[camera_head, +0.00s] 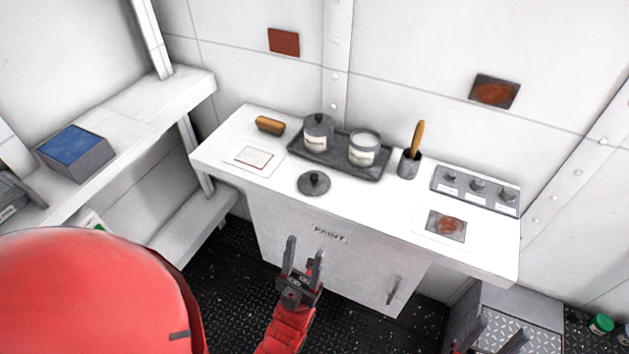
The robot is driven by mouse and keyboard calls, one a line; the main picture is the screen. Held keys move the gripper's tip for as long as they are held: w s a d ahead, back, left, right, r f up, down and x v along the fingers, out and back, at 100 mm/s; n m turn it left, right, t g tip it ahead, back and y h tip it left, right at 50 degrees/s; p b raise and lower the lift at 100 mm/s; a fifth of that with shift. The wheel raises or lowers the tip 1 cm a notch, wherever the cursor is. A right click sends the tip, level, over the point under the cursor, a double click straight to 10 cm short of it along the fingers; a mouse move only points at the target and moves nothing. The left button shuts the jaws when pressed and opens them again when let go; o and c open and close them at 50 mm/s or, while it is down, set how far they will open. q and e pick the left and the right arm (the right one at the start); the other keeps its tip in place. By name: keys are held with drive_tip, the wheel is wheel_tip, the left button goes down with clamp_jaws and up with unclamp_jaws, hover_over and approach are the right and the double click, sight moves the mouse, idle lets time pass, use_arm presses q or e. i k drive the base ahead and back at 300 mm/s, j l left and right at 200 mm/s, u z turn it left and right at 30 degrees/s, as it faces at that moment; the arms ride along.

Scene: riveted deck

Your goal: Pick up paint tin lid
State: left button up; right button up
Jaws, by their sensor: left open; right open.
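The paint tin lid (314,184), a dark grey disc with a knob, lies flat on the white counter in front of the tray. A grey tray (336,166) holds two paint tins. The left tin (318,134) has a lid on it; the right tin (363,150) is without a lid and shows a pale top. My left gripper (303,261) is open and empty, in front of the counter's front panel and below the lid in the picture. My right gripper (489,336) is open at the bottom right, partly cut off by the frame edge.
A brush block (270,125) and a card (253,160) lie left of the tray. A pot with a wooden-handled tool (409,165), a panel with knobs (475,190) and a rusty swatch (446,226) are on the right. Counter around the lid is clear.

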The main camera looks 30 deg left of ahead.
sight(313, 183)
drive_tip(key=i+l+u, duration=0.1)
drive_tip(key=u, duration=0.3)
drive_tip(key=l+u, duration=0.4)
drive_tip(key=i+l+u, duration=0.1)
drive_tip(key=l+u, duration=0.15)
drive_tip(key=u, duration=0.15)
